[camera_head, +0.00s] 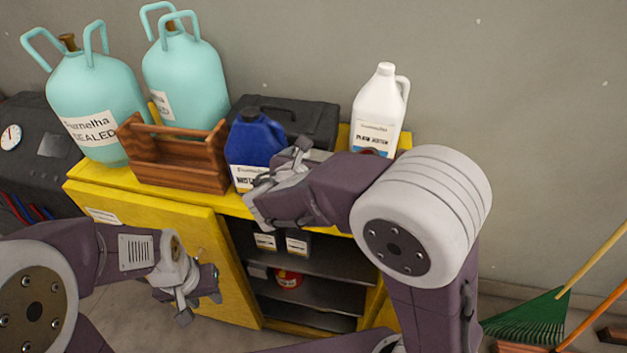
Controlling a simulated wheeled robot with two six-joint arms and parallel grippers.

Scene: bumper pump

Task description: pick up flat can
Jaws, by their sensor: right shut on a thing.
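A small round red and yellow can (288,279), the likely flat can, sits on a shelf inside the open yellow cabinet (185,220). My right gripper (268,180) is above the cabinet's front edge, shut and against the right side of a blue jug (255,142). The jug stands upright and appears to be what it grips, though the contact is partly hidden by the gripper. My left gripper (203,299) is open and empty, low in front of the cabinet door, to the left of the can and apart from it.
On the cabinet top are a wooden tool carrier (175,160), a black case (310,118), a white jug (379,105) and two teal tanks (187,75). Small labelled containers (297,243) stand on the upper shelf. A green rake (530,318) is at right.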

